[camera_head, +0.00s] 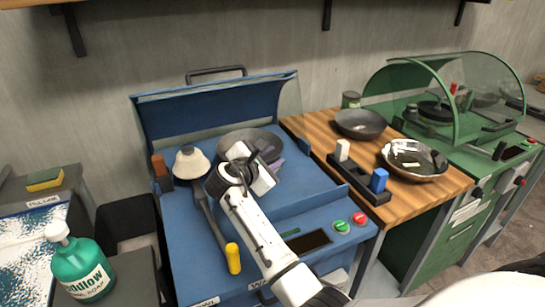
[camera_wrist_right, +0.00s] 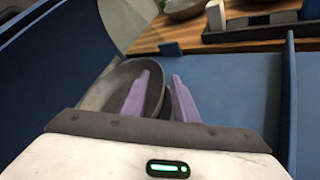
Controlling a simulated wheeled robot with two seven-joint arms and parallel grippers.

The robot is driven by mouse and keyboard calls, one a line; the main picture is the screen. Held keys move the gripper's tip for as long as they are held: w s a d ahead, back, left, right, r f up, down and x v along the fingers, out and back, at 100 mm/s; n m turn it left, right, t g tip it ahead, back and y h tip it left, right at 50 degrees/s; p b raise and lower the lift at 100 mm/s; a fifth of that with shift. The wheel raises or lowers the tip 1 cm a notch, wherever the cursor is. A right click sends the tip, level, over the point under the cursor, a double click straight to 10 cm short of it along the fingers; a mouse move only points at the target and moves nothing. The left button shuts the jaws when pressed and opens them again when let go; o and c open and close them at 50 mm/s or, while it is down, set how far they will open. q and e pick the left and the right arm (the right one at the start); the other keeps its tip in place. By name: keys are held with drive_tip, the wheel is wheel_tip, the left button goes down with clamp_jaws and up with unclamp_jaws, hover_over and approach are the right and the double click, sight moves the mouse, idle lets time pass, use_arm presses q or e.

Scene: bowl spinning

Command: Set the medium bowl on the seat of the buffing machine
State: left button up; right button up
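A dark grey bowl (camera_head: 250,141) sits at the back of the blue machine's top (camera_head: 312,196), under the raised blue hood. I cannot tell for sure whether it is the medium one. My right gripper (camera_head: 272,166) reaches over its near right side. In the right wrist view the purple fingers (camera_wrist_right: 160,95) stand apart, with the right wall of the bowl (camera_wrist_right: 97,88) between them and a visible gap. Another dark bowl (camera_head: 360,122) and a shiny bowl (camera_head: 415,163) rest on the wooden table. My left gripper is out of view.
A white cone-shaped piece (camera_head: 191,160) and a yellow-ended lever (camera_head: 232,257) stand left of my arm. A rack with blue and white blocks (camera_head: 357,181) is on the wooden table. The green machine (camera_head: 449,150) has a clear hood. A soap bottle (camera_head: 83,268) is lower left.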

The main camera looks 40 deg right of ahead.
drive_tip(key=v, duration=1)
drive_tip(key=shift+a, duration=0.15)
